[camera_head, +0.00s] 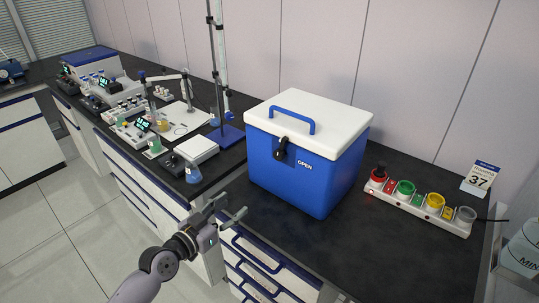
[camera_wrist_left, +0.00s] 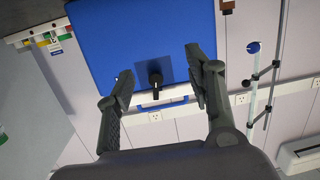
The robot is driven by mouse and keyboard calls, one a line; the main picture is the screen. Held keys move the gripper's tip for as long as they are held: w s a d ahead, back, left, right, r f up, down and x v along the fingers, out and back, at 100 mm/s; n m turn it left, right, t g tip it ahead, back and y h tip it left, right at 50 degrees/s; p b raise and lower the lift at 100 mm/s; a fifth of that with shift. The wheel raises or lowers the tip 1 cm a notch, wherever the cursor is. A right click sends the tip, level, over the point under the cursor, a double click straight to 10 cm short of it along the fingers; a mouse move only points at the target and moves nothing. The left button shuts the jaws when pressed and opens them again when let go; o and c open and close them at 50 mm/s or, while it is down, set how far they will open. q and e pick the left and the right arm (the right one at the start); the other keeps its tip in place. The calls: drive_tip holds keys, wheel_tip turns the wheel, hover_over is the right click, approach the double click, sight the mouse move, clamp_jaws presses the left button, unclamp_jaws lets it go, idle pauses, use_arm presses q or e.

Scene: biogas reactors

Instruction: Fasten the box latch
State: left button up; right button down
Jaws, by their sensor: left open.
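A blue cool box (camera_head: 305,178) with a white lid (camera_head: 310,109) and a blue handle stands on the dark bench. The lid sits down on the box. The black latch (camera_head: 281,148) is on the box's front near the lid's edge, beside the word OPEN. My left gripper (camera_head: 234,204) is open and empty, in front of the box and below the latch, apart from both. In the left wrist view the box (camera_wrist_left: 110,40) appears upside down, and the latch (camera_wrist_left: 155,82) shows between the spread fingers (camera_wrist_left: 158,62). My right gripper is not in view.
A socket strip (camera_head: 420,203) with coloured round parts and a card reading 37 (camera_head: 480,179) are to the right. A scale (camera_head: 196,150), a flask (camera_head: 193,174) and a burette stand (camera_head: 225,135) are to the left. Drawers with blue handles (camera_head: 256,252) are below the bench edge.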

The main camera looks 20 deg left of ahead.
use_arm(q)
wheel_tip(320, 180, up, 8)
drive_tip(key=d+f+m+t+h, duration=0.1)
drive_tip(key=d+h, duration=0.1)
drive_tip(key=p, duration=0.4)
approach(277, 157)
drive_tip(key=x, duration=0.9)
drive_tip(key=shift+w+d+r, duration=0.1)
drive_tip(key=shift+w+r, duration=0.05)
drive_tip(key=shift+w, duration=0.05)
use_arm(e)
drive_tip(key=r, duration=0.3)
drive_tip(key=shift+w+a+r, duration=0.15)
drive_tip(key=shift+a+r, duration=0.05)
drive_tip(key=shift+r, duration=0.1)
use_arm(q)
drive_tip(key=shift+c, duration=0.6)
drive_tip(key=c, duration=1)
drive_tip(key=shift+c, duration=0.2)
